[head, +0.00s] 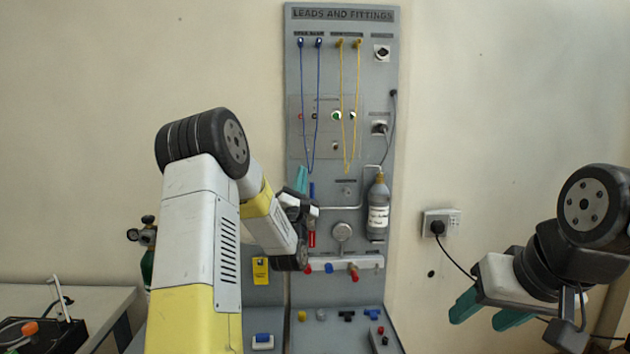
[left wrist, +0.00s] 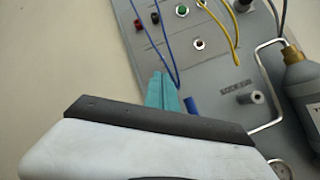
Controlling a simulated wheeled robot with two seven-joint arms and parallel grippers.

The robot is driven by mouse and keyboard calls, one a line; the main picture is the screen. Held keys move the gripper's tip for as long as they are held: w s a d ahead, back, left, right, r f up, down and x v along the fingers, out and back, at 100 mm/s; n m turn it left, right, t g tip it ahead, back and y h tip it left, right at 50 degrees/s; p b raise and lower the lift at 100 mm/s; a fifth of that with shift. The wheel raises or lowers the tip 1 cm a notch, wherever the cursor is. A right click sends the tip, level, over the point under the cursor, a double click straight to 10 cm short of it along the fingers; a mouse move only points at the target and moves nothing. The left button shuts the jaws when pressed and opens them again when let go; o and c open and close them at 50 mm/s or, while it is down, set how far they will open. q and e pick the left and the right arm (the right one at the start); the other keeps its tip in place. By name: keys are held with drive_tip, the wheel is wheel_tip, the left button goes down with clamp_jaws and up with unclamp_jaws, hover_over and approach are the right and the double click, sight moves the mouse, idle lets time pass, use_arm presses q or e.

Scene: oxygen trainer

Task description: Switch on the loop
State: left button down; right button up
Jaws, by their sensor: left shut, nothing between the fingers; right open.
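The grey upright panel (head: 362,90) is headed "LEADS AND FITTINGS". A dark knob (head: 382,52) sits at the upper right. I cannot read which control belongs to the loop. My left gripper (head: 302,180) is shut and empty, in front of the panel below the buttons; its teal fingers also show in the left wrist view (left wrist: 163,92). My right gripper (head: 483,316) is open and empty, right of the panel.
Blue leads (head: 305,100) and yellow leads (head: 358,100) hang down over the control area. A labelled bottle (head: 377,210), a gauge (head: 342,232) and a manifold with red taps (head: 343,264) are lower down. A wall socket (head: 440,222) is at right.

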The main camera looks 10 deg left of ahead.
sight(308, 149)
use_arm(q)
drive_tip(key=x, duration=0.6)
drive_tip(key=shift+w+r, duration=0.1)
drive_tip(key=shift+s+r+n+g+y, duration=0.15)
drive_tip(key=shift+s+r+g, duration=0.1)
drive_tip(key=shift+g, duration=0.4)
drive_tip(key=shift+s+r+n+g+y, duration=0.15)
drive_tip(key=shift+s+r+g, duration=0.1)
drive_tip(key=shift+g, duration=0.4)
drive_tip(key=shift+s+d+r+g, duration=0.1)
drive_tip(key=shift+r+g, duration=0.2)
drive_tip(key=shift+g, duration=0.3)
drive_tip(key=shift+s+d+r+n+g, duration=0.15)
drive_tip(key=shift+r+n+g, duration=0.2)
drive_tip(key=shift+g, duration=0.75)
